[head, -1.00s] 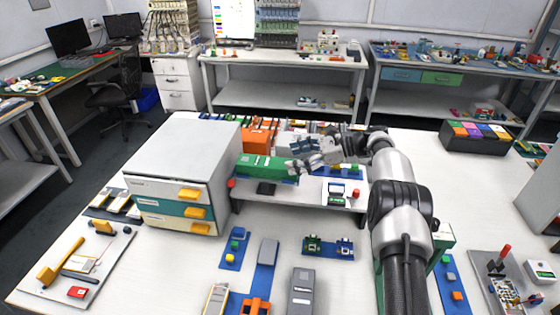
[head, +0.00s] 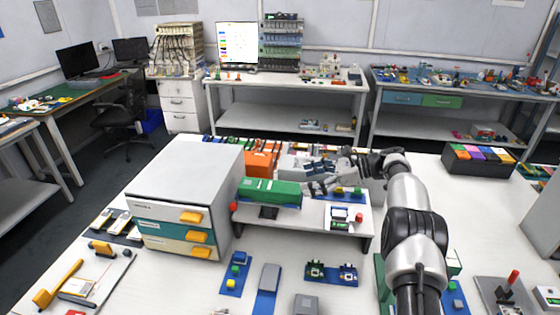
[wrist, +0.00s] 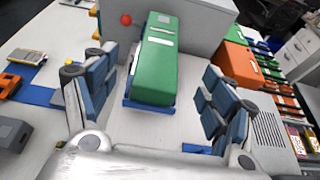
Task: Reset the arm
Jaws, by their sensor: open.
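My gripper (head: 318,178) is open and empty above the small raised white shelf (head: 300,220), just right of the green box (head: 268,194) in the head view. In the wrist view my gripper's (wrist: 160,100) two blue-grey padded fingers stand wide apart. The green box (wrist: 155,60) with white labels lies on a blue base beyond and between them, apart from both fingers. My arm reaches in from the right side of the table.
A drawer cabinet (head: 188,200) with yellow handles stands left of the shelf. An orange box (head: 260,163) and a row of orange and green items are behind it. A black tray with coloured blocks (head: 480,158) is at the right.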

